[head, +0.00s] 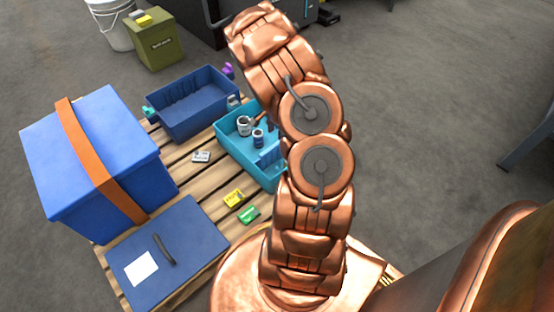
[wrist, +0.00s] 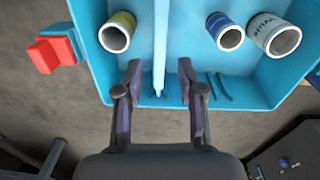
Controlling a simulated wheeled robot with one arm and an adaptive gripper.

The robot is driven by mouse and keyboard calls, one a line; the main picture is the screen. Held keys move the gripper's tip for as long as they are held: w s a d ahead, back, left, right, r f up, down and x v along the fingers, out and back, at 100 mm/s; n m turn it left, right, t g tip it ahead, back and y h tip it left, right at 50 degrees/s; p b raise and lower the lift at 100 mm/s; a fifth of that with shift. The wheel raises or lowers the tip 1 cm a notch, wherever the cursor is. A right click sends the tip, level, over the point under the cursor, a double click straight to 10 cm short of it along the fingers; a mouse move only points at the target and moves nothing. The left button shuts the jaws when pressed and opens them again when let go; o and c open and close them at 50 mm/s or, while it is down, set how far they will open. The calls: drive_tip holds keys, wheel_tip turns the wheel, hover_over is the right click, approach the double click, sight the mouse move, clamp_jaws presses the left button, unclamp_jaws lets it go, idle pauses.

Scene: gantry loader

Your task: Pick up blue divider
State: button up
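The blue divider (wrist: 161,45) is a thin light-blue upright strip in the wrist view, running from the top edge down toward the near wall of a light-blue tray (wrist: 277,92). My gripper (wrist: 160,72) is open, one dark finger on each side of the divider in the picture. There is a gap on both sides and no visible contact. I cannot tell how deep the fingertips reach along it. In the head view, the tray (head: 227,143) is partly hidden behind my arm. My gripper is hidden there, and I cannot make out the divider for certain.
In the tray are a yellow-ended cylinder (wrist: 117,32), a blue cylinder (wrist: 225,32) and a white cylinder (wrist: 274,36). A red block (wrist: 52,52) is outside it. A dark-blue bin (head: 190,118), blue box (head: 75,145) and flat blue case (head: 195,245) crowd the pallet.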

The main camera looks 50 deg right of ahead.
drive_tip(key=shift+m, duration=0.4)
drive_tip(key=f, duration=0.2)
drive_tip(key=f+b, duration=0.1)
drive_tip(key=f, duration=0.1)
drive_tip(key=d+f, duration=0.1)
drive_tip(key=f, duration=0.1)
drive_tip(key=shift+f, duration=0.2)
drive_tip(key=b, duration=0.4)
hover_over(277, 160)
drive_tip(key=shift+w+d+f, duration=0.1)
drive_tip(key=shift+f, duration=1.65)
drive_tip(key=shift+w+d+f, duration=0.1)
drive_tip(key=shift+f, duration=1.65)
clamp_jaws()
